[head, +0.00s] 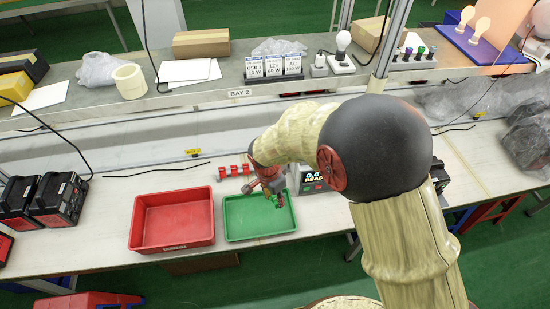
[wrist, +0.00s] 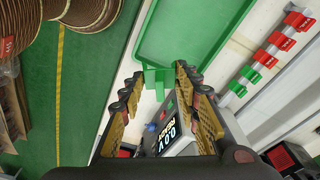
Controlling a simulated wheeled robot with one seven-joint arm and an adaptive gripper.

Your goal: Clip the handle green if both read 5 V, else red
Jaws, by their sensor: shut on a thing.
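My gripper (head: 268,182) is low over the right part of the green tray (head: 232,236). In the wrist view its fingers (wrist: 160,72) are closed around a small green clip (wrist: 156,84), with the tray edge just beyond. The meter (wrist: 172,122) below the fingers reads 0.0 V READY; in the head view my arm partly covers it (head: 313,182). A rack of red and green clips (wrist: 266,54) stands beside the tray. A black power station (head: 438,178) is partly hidden behind my arm. Its handle is not clearly visible.
A red tray (head: 172,222) stands left of the green one and looks empty. Black power stations (head: 58,200) stand at the far left. The shelf behind holds label cards (head: 274,67), a bulb (head: 343,42) and boxes. Bagged items (head: 528,138) lie at the right.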

